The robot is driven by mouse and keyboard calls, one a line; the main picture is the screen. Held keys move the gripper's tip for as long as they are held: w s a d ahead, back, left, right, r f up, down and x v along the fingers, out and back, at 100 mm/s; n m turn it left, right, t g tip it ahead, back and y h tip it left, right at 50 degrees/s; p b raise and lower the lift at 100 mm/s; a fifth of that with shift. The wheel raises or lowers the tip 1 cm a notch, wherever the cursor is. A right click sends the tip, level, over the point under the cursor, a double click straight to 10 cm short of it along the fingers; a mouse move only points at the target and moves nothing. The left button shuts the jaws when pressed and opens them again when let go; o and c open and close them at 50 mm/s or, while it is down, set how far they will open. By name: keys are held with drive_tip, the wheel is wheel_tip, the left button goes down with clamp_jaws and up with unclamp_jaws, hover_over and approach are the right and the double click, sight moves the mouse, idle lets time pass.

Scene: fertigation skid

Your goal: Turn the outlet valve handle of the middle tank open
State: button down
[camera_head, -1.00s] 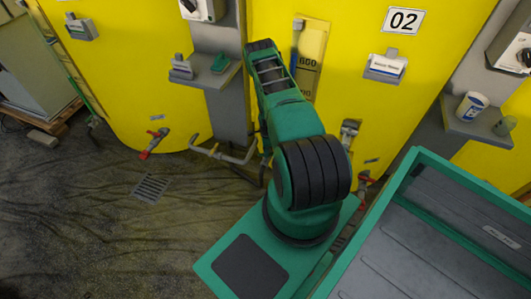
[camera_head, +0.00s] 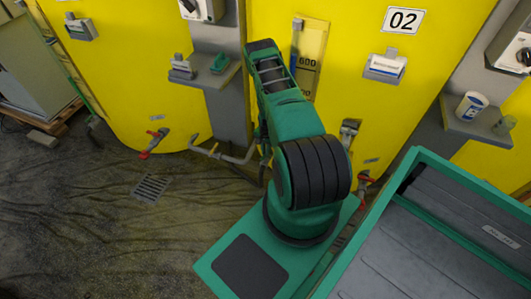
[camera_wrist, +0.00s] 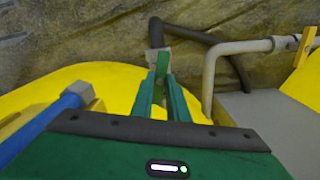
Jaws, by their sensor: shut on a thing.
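The middle tank (camera_head: 345,35) is yellow and carries the number plate 02; its lower part also shows in the wrist view (camera_wrist: 110,75). In the wrist view my gripper (camera_wrist: 162,66) has its two green fingers close together. Between their tips is a small pale grey piece (camera_wrist: 157,57), which I take for the outlet valve handle. The fingers hide most of it, so its angle cannot be told. A dark pipe (camera_wrist: 190,33) runs just beyond the tips. In the head view my arm hides the gripper and this valve.
A grey pipe (camera_wrist: 230,47) with a yellow lever (camera_wrist: 304,47) stands close right of the fingers. A blue bar (camera_wrist: 45,125) is at left. Red-handled valves show at the left tank (camera_head: 152,143) and right of my arm (camera_head: 363,183). Shelves (camera_head: 212,72) jut out between tanks.

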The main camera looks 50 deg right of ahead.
drive_tip(key=shift+w+d+r+n, duration=0.1)
drive_tip(key=shift+w+d+n, duration=0.05)
drive_tip(key=shift+n, duration=0.5)
drive_tip(key=shift+w+d+r+n, duration=0.1)
drive_tip(key=shift+w+n, duration=0.05)
drive_tip(key=shift+n, duration=0.5)
drive_tip(key=c, duration=1.7)
unclamp_jaws()
drive_tip(key=shift+f+n, duration=0.1)
drive_tip(key=shift+n, duration=0.2)
drive_tip(key=shift+s+a, duration=0.1)
wheel_tip(320, 180, up, 11)
drive_tip(key=shift+f, duration=0.15)
